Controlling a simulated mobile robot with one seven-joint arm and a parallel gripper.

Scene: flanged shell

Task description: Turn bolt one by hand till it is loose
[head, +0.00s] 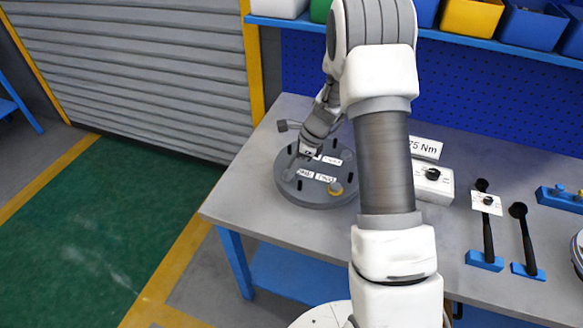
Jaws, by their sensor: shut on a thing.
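The round grey flanged shell (318,198) lies on the bench, with several dark bolts standing around its rim and white name labels (318,175) on top. My gripper (301,156) reaches down to the back left part of the shell and is shut on a bolt there, taken as bolt one. The jaws and wrist hide most of this bolt, and its label is too small to read.
A white box with a black knob (433,184) and a "75 Nm" sign (426,147) stand right of my arm. Black-handled tools (487,225) stand in blue holders further right. Bins (470,17) line the shelf above. The bench's front left is clear.

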